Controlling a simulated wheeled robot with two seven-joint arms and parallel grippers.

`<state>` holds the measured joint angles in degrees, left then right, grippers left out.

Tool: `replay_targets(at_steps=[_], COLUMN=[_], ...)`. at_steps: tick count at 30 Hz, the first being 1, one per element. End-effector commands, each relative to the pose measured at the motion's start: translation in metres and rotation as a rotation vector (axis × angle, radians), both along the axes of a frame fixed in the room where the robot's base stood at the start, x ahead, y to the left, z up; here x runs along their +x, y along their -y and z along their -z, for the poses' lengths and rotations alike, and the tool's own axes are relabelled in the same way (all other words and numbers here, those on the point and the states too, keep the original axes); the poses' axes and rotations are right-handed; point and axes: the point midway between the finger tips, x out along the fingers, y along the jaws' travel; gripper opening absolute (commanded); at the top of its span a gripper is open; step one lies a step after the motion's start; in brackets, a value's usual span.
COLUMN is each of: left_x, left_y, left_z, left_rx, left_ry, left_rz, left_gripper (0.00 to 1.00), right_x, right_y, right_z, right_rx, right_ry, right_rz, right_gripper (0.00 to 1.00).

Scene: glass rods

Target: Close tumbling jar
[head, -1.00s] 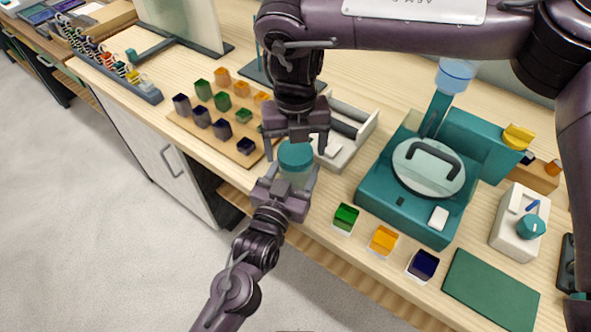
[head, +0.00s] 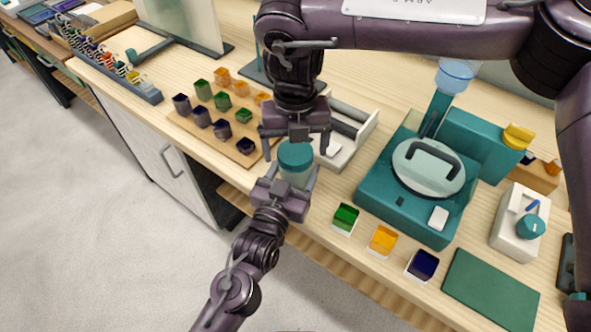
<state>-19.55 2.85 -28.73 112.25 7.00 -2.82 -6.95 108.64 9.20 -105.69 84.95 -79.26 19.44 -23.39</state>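The jar (head: 295,176) is a clear, pale glass body with a teal lid (head: 295,153) on top. It is upright near the front edge of the bench. My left gripper (head: 291,182) comes up from below with its fingers on both sides of the jar body, gripping it. My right gripper (head: 295,148) points down from above, with its fingers spread apart on either side of the lid and a gap to it. The lid sits on the jar's mouth; whether it is screwed tight cannot be told.
A white tray with dark rollers (head: 354,122) stands just behind the jar. A wooden board (head: 183,124) with several coloured glass blocks is left. A teal machine (head: 375,190) with a round lid is right. Small green, orange and blue blocks line the front edge.

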Motion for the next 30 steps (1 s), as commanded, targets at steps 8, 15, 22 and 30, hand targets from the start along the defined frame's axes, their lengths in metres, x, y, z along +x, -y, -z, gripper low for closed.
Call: replay_targets(at_steps=[8, 15, 22, 30], left_x=[0.0, 0.0, 0.0, 0.0], left_y=[0.0, 0.0, 0.0, 0.0], left_z=[0.001, 0.001, 0.001, 0.001], left_rx=[0.0, 0.0, 0.0, 0.0], left_ry=[-0.001, -0.001, -0.001, -0.001], left_rz=[0.0, 0.0, 0.0, 0.0], left_gripper=[0.0, 0.0, 0.0, 0.0], right_x=[0.0, 0.001, 0.001, 0.001], right_y=[0.0, -0.001, -0.001, 0.0], right_z=[-0.002, -0.036, -0.086, -0.117], right_rx=[0.001, 0.002, 0.0, -0.001], right_ry=[0.001, 0.004, 0.006, 0.002], right_rz=[0.0, 0.0, -0.001, 0.0], right_gripper=[0.87, 0.87, 0.87, 0.87])
